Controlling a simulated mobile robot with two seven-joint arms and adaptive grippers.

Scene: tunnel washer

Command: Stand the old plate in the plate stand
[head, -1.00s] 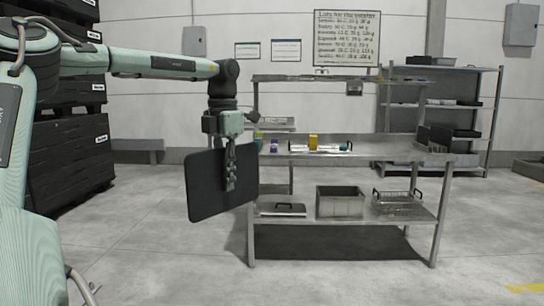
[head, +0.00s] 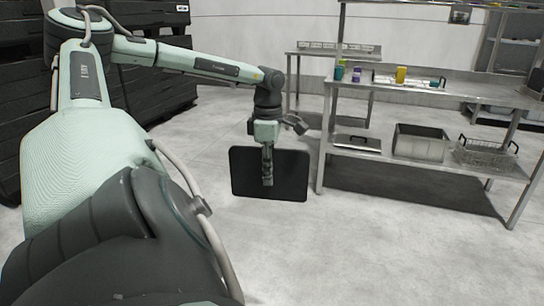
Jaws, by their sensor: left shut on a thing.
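The old plate (head: 239,184) is a dark, flat, rounded rectangle. It hangs upright in the air left of the steel workbench. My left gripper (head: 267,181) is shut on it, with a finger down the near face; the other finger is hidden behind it. A long, low rack (head: 338,46) with a slotted look lies on a small steel table at the back. It may be the plate stand, but it is too small to tell. My right gripper is not in view.
The steel workbench (head: 470,92) carries small coloured bottles and a tray on top. Its lower shelf holds a lidded pan (head: 358,142), a grey bin (head: 420,145) and a wire basket (head: 483,152). Dark stacked crates (head: 150,75) stand at left. The floor before the bench is clear.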

